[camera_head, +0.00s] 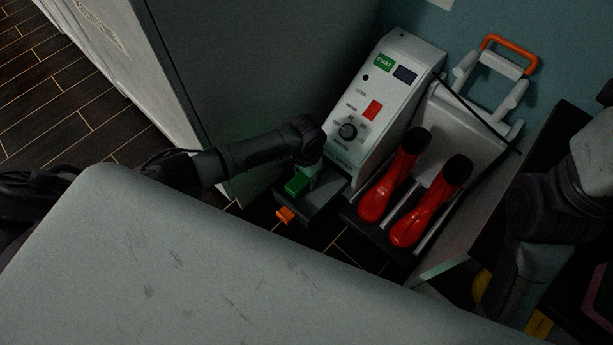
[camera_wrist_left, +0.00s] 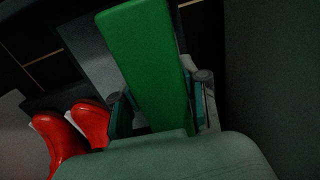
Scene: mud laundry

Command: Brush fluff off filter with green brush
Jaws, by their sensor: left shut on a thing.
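My left gripper (camera_head: 306,171) is shut on the green brush (camera_head: 297,185), at the lower front of the white machine. In the left wrist view, the brush (camera_wrist_left: 147,62) is a long green block between the two fingers (camera_wrist_left: 161,108). A dark drawer-like part (camera_head: 322,199) with an orange tab (camera_head: 285,215) juts out below the brush. It may be the filter, but fluff on it cannot be made out. Whether the brush touches it is unclear. My right arm (camera_head: 555,215) comes in at the right; its fingertips do not show.
The white machine (camera_head: 390,85) has a dial, a green START label and a red patch. Red boots (camera_head: 430,205) stand on a rack just right of it. An orange handle (camera_head: 510,50) is behind. A large grey cabinet side (camera_head: 255,75) stands close on the left.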

